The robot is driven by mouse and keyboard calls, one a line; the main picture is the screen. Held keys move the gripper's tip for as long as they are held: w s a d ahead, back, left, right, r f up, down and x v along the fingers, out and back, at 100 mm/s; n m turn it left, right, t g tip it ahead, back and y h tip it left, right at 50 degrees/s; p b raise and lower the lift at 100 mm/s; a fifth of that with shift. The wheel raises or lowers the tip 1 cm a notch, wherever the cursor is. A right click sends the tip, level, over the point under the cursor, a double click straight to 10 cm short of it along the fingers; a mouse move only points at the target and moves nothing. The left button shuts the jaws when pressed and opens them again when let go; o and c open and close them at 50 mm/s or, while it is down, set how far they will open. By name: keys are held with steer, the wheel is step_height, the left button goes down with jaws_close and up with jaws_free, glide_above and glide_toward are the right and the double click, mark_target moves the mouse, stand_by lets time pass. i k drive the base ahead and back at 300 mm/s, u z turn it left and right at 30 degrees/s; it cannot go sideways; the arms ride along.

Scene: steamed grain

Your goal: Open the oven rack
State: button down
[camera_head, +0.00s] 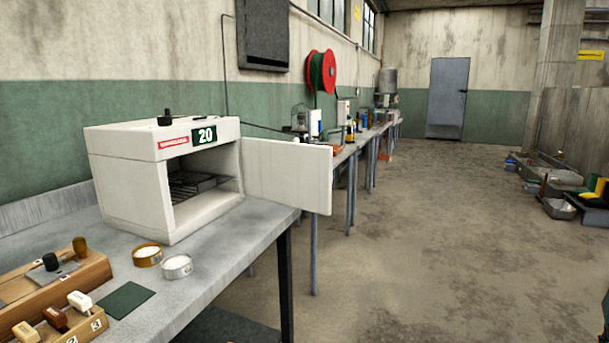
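A white box oven (125,191) stands on the grey bench at the left, with a sign reading 20 on its front. Its white door (290,176) is swung open to the right, past the bench edge. Inside the dark chamber, a dark wire rack (190,184) is visible. It appears to sit within the chamber; how far it is slid out I cannot tell. My gripper is not in view.
Two small round tins, one brass (147,256) and one silver (177,267), stand before the oven. A green mat (125,299) and a wooden holder (55,290) with knobbed tools lie nearer. The concrete floor (400,250) to the right is open.

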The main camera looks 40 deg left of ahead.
mark_target(202, 188)
steer(key=u, duration=0.05)
steer(key=i, duration=2.9)
steer(key=u, duration=3.95)
steer(key=i, duration=0.55)
steer(key=u, duration=0.1)
